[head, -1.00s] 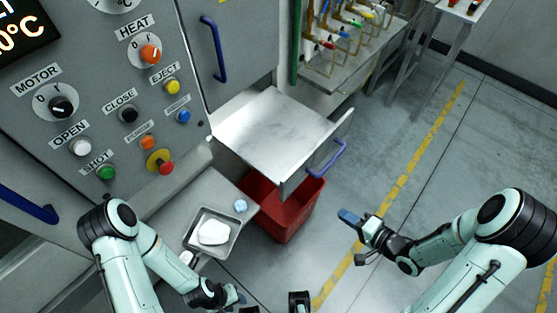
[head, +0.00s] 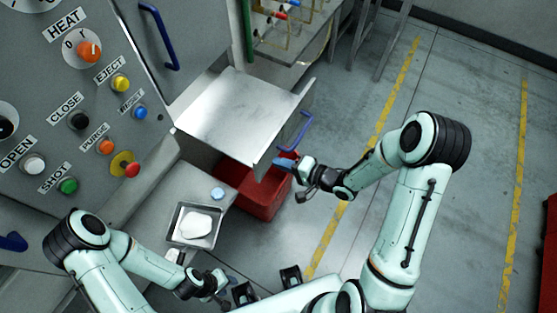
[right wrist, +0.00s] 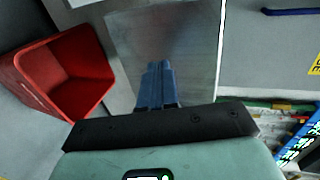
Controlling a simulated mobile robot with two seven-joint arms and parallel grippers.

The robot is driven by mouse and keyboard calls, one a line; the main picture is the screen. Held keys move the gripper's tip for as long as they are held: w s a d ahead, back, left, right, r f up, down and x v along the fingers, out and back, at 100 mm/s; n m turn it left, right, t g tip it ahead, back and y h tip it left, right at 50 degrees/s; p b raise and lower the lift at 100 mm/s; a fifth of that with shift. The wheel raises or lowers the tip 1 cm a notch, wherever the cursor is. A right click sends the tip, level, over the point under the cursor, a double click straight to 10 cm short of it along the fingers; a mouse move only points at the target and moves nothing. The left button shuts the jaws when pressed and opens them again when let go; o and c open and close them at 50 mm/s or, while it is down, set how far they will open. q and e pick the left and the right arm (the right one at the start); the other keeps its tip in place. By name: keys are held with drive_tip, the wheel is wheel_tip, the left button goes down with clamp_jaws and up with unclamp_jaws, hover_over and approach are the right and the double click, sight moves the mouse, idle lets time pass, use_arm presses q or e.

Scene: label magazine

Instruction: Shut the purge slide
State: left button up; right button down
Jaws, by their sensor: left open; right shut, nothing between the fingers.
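The purge slide (head: 238,112) is a flat metal plate pulled out from the machine, with an upright front plate and a blue handle (head: 294,131). It stands out over a red bin. My right gripper (head: 285,163) is shut and empty, just below the handle in the head view; I cannot tell whether it touches. In the right wrist view its blue fingers (right wrist: 157,84) lie in front of the grey front plate (right wrist: 190,50); the handle is not visible there. My left gripper (head: 222,281) is open, low in the head view, away from the slide.
The red bin (head: 262,200) stands under the slide. A metal tray (head: 176,237) with a white lump (head: 196,224) and a pale blue disc (head: 217,193) are on the shelf to its left. The button panel (head: 85,170) is at left. Floor to the right is free.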

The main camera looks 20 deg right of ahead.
use_arm(q)
drive_tip(key=shift+w, duration=0.1)
use_arm(e)
drive_tip(key=shift+w+a, duration=0.4)
drive_tip(key=shift+w, duration=0.15)
use_arm(q)
drive_tip(key=shift+r, duration=0.1)
use_arm(e)
approach(192, 124)
drive_tip(key=w+a+p, duration=0.1)
drive_tip(key=w+a, duration=0.1)
drive_tip(key=w+a+r+p, duration=0.1)
drive_tip(key=w+a, duration=0.1)
drive_tip(key=w+a+p, duration=0.1)
drive_tip(key=w+a, duration=0.1)
drive_tip(key=w, duration=0.1)
drive_tip(key=shift+r, duration=0.3)
use_arm(q)
drive_tip(key=w+r, duration=0.2)
drive_tip(key=w+a+r, duration=0.1)
drive_tip(key=w+r, duration=0.1)
drive_tip(key=shift+w+a, duration=0.1)
drive_tip(key=shift+a, duration=0.05)
use_arm(e)
drive_tip(key=shift+w+r, duration=0.1)
drive_tip(key=shift+a+r, duration=0.1)
